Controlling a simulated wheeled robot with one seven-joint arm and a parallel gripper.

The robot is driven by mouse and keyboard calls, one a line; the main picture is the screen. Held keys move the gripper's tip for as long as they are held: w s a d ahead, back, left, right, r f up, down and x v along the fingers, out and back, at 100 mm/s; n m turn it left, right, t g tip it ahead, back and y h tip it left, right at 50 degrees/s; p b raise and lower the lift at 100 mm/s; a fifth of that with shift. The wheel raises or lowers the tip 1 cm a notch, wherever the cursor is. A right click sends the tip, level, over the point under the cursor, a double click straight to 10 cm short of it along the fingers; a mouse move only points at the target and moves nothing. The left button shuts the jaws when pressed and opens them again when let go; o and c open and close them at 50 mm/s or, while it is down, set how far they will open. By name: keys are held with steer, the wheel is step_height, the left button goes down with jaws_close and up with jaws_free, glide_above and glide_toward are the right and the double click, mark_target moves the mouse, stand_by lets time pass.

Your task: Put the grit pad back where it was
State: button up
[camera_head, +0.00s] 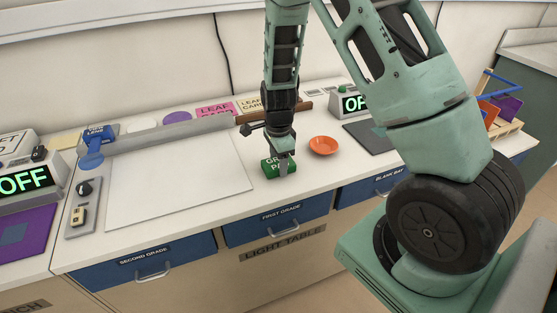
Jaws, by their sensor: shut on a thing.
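The grit pad (270,168) is a small green block with white lettering, partly hidden behind my gripper's fingers. It is at the right of the white light table panel, over or on the white bench top; I cannot tell whether it touches the surface. My gripper (283,168) points down and is shut on the grit pad.
An orange dish (323,145) stands just right of the pad. A dark mat (372,137) lies farther right. Blue drawers (277,223) line the bench front.

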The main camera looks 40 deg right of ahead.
mark_target(278, 163)
steer(key=shift+f, duration=0.1)
steer(key=o, duration=0.9)
steer(key=shift+o, duration=0.2)
step_height(278, 163, up, 12)
steer(key=s+a+r+n+y, duration=0.1)
steer(key=s+a+r+n, duration=0.2)
steer(key=s+a+n, duration=0.45)
steer(key=s+a+r+n, duration=0.35)
steer(key=a+n, duration=0.45)
steer(key=a, duration=0.4)
steer(key=s+a+n, duration=0.2)
steer(key=s+n, duration=0.4)
steer(key=s+a+r+n, duration=0.1)
steer(key=s+a+n, duration=0.2)
steer(key=s+n, duration=0.4)
steer(key=shift+s, duration=0.15)
